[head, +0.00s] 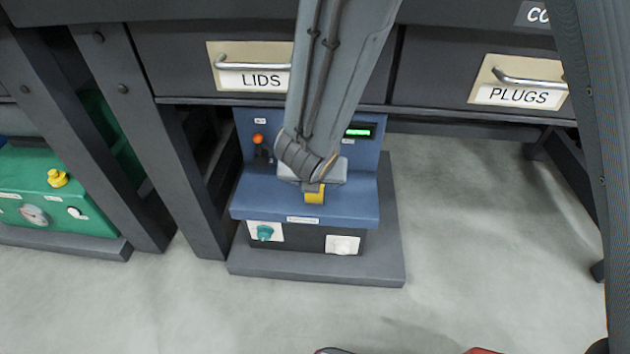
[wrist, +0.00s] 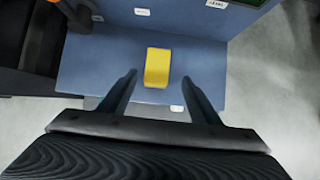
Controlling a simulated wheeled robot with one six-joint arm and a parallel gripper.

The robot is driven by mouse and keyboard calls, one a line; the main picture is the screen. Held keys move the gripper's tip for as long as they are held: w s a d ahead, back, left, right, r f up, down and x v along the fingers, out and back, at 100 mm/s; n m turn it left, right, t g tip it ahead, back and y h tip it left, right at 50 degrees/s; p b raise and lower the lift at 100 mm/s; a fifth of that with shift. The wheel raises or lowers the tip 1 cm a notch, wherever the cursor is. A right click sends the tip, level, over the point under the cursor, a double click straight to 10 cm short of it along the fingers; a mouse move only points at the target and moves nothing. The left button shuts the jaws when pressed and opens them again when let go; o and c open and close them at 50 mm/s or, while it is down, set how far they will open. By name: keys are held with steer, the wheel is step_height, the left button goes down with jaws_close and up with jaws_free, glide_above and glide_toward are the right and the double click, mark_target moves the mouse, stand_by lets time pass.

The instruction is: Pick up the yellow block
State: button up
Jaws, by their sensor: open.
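The yellow block (wrist: 158,68) lies on the blue top of a machine (wrist: 85,72) in the wrist view. In the head view only part of the yellow block (head: 314,196) shows, below the end of my arm; the rest is hidden. My gripper (wrist: 160,82) is open, with one dark finger on each side in the wrist view. The block is between the finger lines and slightly beyond the tips. No contact shows. In the head view my arm hides the fingers of my gripper.
The blue machine has an orange-topped lever (head: 259,140), a green knob (head: 265,232) and a raised back panel with a display (head: 358,132). Drawers marked LIDS (head: 250,80) and PLUGS (head: 518,96) hang above. A green machine (head: 60,195) stands left. Floor at right is clear.

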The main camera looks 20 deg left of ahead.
mark_target(317, 200)
steer(key=b+x, duration=0.1)
steer(key=x, duration=0.1)
steer(key=shift+w+f, duration=0.15)
steer(key=shift+f, duration=0.1)
steer(key=shift+w+a+f+b, duration=0.2)
steer(key=shift+a+f+b, duration=0.15)
steer(key=shift+f, duration=0.05)
steer(key=b+x, duration=0.2)
steer(key=x, duration=0.2)
steer(key=shift+w+a+f, duration=0.1)
steer(key=shift+w, duration=0.1)
steer(key=shift+c, duration=0.4)
steer(key=c, duration=1.3)
